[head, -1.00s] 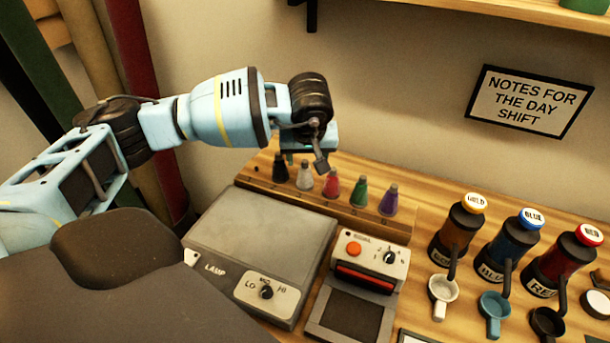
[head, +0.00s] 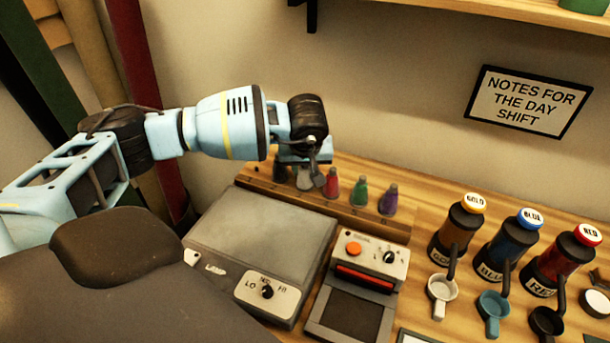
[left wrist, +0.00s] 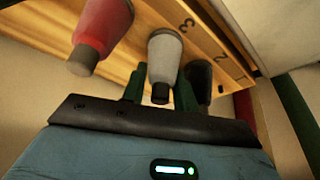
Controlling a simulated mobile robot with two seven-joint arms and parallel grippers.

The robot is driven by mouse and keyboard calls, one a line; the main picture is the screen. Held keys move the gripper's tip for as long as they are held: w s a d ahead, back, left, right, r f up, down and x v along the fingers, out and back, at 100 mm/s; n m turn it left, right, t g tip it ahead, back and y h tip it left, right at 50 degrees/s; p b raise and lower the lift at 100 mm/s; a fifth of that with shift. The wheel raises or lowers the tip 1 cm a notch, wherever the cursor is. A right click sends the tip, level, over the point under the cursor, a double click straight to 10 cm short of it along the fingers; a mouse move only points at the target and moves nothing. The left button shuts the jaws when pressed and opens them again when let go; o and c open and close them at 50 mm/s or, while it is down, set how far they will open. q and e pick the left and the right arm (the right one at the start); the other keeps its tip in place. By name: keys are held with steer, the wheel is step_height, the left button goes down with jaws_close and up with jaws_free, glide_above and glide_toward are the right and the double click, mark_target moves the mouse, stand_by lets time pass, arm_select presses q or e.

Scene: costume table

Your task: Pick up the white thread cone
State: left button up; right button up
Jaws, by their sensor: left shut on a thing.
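The white thread cone (head: 304,181) stands in the row on the wooden rack, partly hidden by my left gripper (head: 306,163) in the head view. In the left wrist view the white cone (left wrist: 165,58) is between the two green fingers (left wrist: 160,90), its dark tip toward the camera. My left gripper is shut on it from above. The cone appears to be still at its place on the rack; I cannot tell whether its base touches the wood. My right gripper is not in view.
A black cone (head: 280,172) is close on the left and a red cone (head: 332,184) on the right. Green (head: 359,191) and purple (head: 388,199) cones stand farther right. A grey lamp box (head: 262,235) and a device with an orange button (head: 353,248) are in front.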

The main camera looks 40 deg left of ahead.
arm_select(q)
steer(key=shift+r, duration=0.15)
steer(key=shift+r, duration=0.2)
step_height(320, 180, up, 3)
steer(key=shift+s+f, duration=0.1)
steer(key=shift+s, duration=0.05)
steer(key=s+d, duration=0.1)
steer(key=s, duration=0.4)
steer(key=s+d+r, duration=0.1)
steer(key=s+d, duration=0.1)
steer(key=s, duration=0.3)
steer(key=s+d+b, duration=0.1)
steer(key=s+d, duration=0.1)
steer(key=s, duration=0.2)
steer(key=shift+s+r, duration=0.2)
steer(key=shift+s, duration=0.2)
steer(key=shift+d, duration=0.1)
